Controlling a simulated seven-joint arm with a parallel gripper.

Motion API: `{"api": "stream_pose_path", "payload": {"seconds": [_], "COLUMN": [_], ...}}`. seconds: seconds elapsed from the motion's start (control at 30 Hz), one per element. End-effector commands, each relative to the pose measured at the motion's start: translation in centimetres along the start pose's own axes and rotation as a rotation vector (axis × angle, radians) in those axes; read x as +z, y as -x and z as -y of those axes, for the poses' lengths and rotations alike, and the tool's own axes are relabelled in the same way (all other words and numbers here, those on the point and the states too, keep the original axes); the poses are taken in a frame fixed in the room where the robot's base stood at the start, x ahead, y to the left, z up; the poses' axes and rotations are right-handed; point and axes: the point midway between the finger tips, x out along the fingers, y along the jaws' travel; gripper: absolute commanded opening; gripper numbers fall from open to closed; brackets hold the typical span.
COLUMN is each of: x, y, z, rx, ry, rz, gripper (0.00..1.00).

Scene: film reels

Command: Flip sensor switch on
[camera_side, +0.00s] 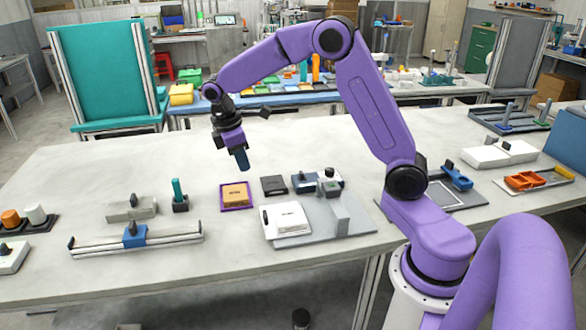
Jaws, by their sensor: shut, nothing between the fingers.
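My gripper (242,163) points down above the white table, shut and empty. It hangs over the area behind a tan block on a purple tray (222,208), clear of everything below. A white box (288,220) with a small black switch-like part on its left side and dark lettering sits on a grey plate (335,233). A dark flat box (274,185) lies behind it. The lettering is too small to read, so I cannot tell which is the sensor switch, or its position.
A blue slider on a rail (170,244), a teal peg in a dark base (178,194) and a grey block (132,208) stand to the left. A blue-and-white device (320,181) stands right of the dark box. The table's back left is clear.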

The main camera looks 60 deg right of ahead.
Motion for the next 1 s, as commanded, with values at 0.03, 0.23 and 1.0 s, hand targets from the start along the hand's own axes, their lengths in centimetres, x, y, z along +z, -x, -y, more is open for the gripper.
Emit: {"api": "stream_pose_path", "payload": {"seconds": [0.03,0.23,1.0], "x": [0.3,3.0,9.8], "y": [-0.9,-4.2,-10.1], "z": [-1.9,-8.6,-16.4], "rx": [-0.007,-0.041,-0.112], "ry": [-0.015,-0.054,-0.106], "rz": [0.017,0.078,0.160], "gripper": [0.00,0.00,0.00]}}
